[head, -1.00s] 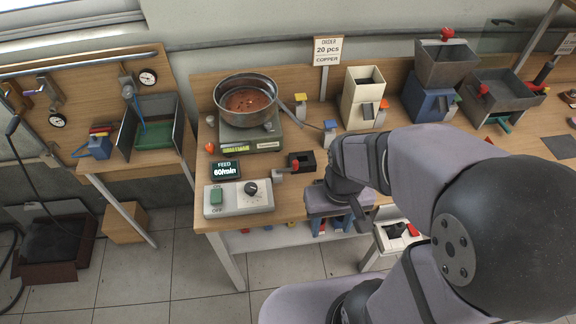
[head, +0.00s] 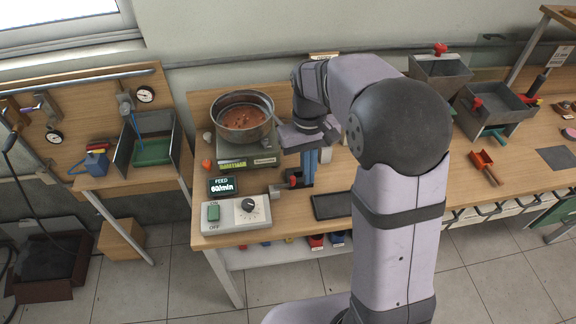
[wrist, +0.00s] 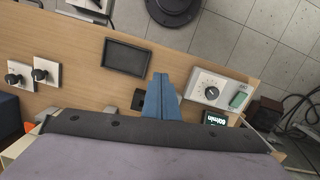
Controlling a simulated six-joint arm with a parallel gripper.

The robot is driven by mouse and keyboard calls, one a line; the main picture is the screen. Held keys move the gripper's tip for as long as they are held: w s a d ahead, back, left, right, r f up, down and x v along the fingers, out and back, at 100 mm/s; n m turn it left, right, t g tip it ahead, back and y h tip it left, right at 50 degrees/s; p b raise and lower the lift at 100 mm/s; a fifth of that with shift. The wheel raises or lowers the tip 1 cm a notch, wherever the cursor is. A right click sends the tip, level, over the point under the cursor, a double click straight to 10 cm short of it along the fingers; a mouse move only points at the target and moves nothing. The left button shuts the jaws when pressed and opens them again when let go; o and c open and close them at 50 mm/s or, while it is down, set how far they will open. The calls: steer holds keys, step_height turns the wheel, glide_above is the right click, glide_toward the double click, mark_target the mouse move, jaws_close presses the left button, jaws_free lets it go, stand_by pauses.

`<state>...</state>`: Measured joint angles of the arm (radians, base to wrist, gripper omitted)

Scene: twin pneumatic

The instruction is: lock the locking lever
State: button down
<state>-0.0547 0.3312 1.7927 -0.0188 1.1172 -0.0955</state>
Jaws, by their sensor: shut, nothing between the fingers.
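A small black block with a red-tipped part (head: 292,181) sits on the middle bench behind the control box; it looks like the locking lever, though I cannot be sure. My gripper (head: 308,180) points down right beside its right side, blue fingers together and empty. I cannot tell whether they touch it. In the wrist view my gripper (wrist: 160,80) partly covers the black block (wrist: 138,98), and the lever's position cannot be made out.
The control box (head: 236,214) and feed display (head: 222,187) stand left of my gripper. A metal bowl (head: 243,134) on a scale (head: 247,156) is behind. A dark shallow tray (head: 332,206) lies to the right, near the front edge.

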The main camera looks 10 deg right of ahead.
steer(key=w+a+n+g, duration=0.1)
steer(key=w+a, duration=0.3)
steer(key=w, duration=0.9)
steer(key=shift+f+n+h, duration=0.2)
steer(key=shift+n+h, duration=0.1)
steer(key=shift+n, duration=0.4)
steer(key=shift+w+f, duration=0.25)
steer(key=shift+f, duration=0.1)
steer(key=shift+s+p+x, duration=0.2)
steer(key=shift+p+x, duration=1.1)
steer(key=shift+x, duration=3.6)
